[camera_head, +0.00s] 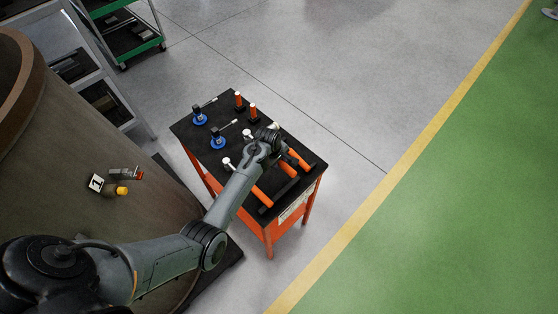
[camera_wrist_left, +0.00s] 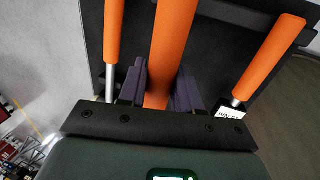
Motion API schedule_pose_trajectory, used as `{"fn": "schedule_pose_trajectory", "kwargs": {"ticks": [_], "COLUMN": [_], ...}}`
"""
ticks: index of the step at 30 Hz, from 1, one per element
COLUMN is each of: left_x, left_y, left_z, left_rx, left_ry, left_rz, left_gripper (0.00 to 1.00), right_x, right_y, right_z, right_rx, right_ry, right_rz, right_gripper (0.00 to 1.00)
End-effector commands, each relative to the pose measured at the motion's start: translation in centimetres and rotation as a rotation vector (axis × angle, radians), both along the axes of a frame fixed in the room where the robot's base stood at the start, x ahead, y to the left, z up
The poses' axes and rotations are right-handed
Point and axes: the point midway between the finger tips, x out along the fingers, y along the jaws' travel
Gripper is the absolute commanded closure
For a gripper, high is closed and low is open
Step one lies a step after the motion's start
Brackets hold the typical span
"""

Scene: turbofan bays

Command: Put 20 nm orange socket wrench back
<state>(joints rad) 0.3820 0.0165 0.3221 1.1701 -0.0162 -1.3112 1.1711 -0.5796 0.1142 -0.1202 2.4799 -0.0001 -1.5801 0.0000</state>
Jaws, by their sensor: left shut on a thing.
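My left gripper (camera_head: 272,137) is over the black-topped orange cart (camera_head: 284,208). In the left wrist view its dark fingers (camera_wrist_left: 163,88) are shut on the middle orange wrench handle (camera_wrist_left: 172,40), one finger on each side. A second orange-handled wrench (camera_wrist_left: 113,35) lies to the left and a third (camera_wrist_left: 268,58) to the right, both apart from the fingers. In the head view, one orange handle (camera_head: 262,196) lies near the cart's front edge. A white label by the right wrench is too small to read surely. The held wrench's head is hidden. My right gripper is out of view.
Two blue-based tools (camera_head: 200,119) and two upright orange-handled tools (camera_head: 239,101) stand toward the cart's far end. A large brown cylindrical body (camera_head: 100,170) is at left, with shelving (camera_head: 100,90) behind. Grey floor is clear right of the cart.

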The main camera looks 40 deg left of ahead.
Motion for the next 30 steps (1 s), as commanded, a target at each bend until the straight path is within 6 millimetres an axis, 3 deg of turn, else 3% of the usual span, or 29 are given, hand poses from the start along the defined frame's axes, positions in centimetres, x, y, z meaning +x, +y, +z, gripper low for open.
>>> {"fn": "schedule_pose_trajectory", "kwargs": {"ticks": [3, 27, 30], "left_x": [0.1, 0.1, 0.1], "left_y": [0.0, 0.0, 0.0], "left_z": [0.6, -5.3, -5.0], "left_rx": [-0.001, -0.001, -0.001], "left_ry": [-0.004, -0.004, -0.005], "left_rz": [0.003, 0.003, 0.003], "left_gripper": [1.0, 1.0, 1.0], "right_x": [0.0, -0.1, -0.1], "right_y": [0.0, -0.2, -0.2], "right_z": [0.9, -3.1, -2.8], "right_rx": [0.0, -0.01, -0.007], "right_ry": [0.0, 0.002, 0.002], "right_rz": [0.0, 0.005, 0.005], "right_gripper": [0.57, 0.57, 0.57]}}
